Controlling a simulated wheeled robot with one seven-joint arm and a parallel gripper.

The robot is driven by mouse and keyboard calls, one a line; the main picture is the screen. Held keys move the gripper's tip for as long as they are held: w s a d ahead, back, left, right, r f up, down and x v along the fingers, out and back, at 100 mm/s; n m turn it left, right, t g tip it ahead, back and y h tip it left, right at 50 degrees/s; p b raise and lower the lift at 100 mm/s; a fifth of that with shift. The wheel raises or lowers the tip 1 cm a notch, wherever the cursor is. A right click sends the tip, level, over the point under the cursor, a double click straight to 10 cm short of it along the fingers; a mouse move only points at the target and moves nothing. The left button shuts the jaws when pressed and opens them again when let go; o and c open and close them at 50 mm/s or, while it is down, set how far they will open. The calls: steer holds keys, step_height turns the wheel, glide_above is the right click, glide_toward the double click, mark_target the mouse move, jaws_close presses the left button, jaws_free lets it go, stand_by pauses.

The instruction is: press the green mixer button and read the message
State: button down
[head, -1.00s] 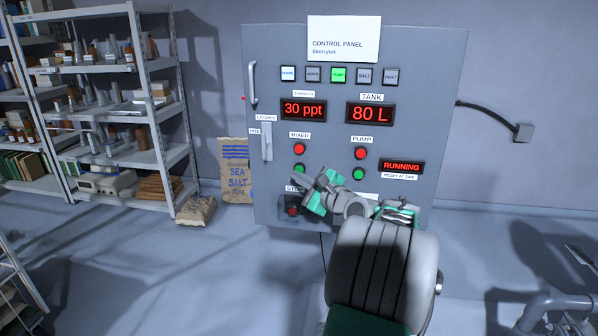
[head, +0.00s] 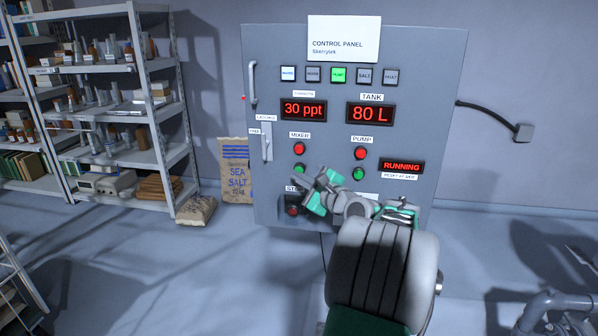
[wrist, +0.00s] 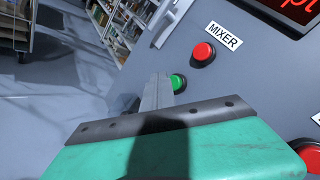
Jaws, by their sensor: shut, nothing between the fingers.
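The green mixer button (head: 299,168) sits below the red mixer button (head: 299,149) on the grey control panel (head: 430,80). In the wrist view the green button (wrist: 179,82) shows just right of my gripper's tips (wrist: 160,77), partly covered by them. My gripper (head: 304,181) is shut and empty, close to the panel by the green button. I cannot tell whether the tips touch it. The message display (head: 401,166) reads RUNNING in red. The MIXER lamp (head: 313,75) is unlit and the PUMP lamp (head: 338,75) is lit green.
Red readouts show 30 ppt (head: 303,110) and 80 L (head: 370,112). Pump buttons, red (head: 361,153) and green (head: 358,174), are to the right. A stop button (head: 292,211) is below. A handle (head: 252,83) and lever (head: 267,142) are at the left.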

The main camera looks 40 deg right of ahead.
steer(key=shift+w+d+p, duration=0.25)
steer(key=shift+d+p, duration=0.1)
steer(key=shift+p, duration=0.1)
steer(key=shift+w+d+p, duration=0.25)
steer(key=shift+d+p, duration=0.1)
steer(key=shift+d, duration=0.05)
stand_by(0.8)
steer(key=shift+a, duration=0.1)
steer(key=shift+s+a, duration=0.55)
steer(key=shift+a, duration=0.1)
steer(key=shift+s+a+p, duration=0.2)
steer(key=shift+s+a, duration=0.55)
steer(key=shift+a, duration=0.25)
steer(key=shift+s+a+p, duration=0.2)
steer(key=shift+s+a, duration=0.55)
steer(key=shift+a, duration=0.2)
